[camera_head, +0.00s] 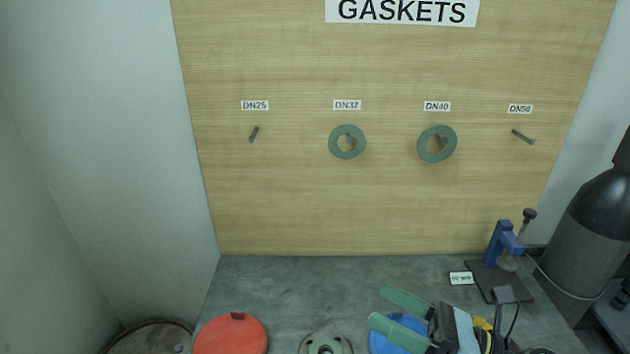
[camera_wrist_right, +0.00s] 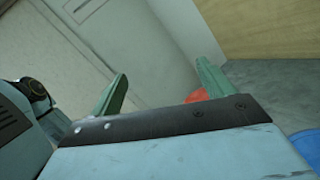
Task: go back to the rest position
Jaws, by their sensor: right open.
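My right gripper (camera_head: 388,310) is at the lower right of the head view, above the bench. Its two green fingers point left and stand apart, with nothing between them. In the right wrist view the fingers of my right gripper (camera_wrist_right: 160,88) are also spread and empty. My left gripper is not in the head view. A grey-green flanged part (camera_head: 326,344) shows at the bottom edge, mostly cut off by the frame.
A red round object (camera_head: 231,335) and a blue one (camera_head: 393,337), partly behind my gripper, are on the bench (camera_head: 300,280). Gaskets hang on the DN32 (camera_head: 334,152) and DN40 (camera_head: 424,153) pegs. A blue clamp stand (camera_head: 497,240) and dark cylinder (camera_head: 592,225) stand right.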

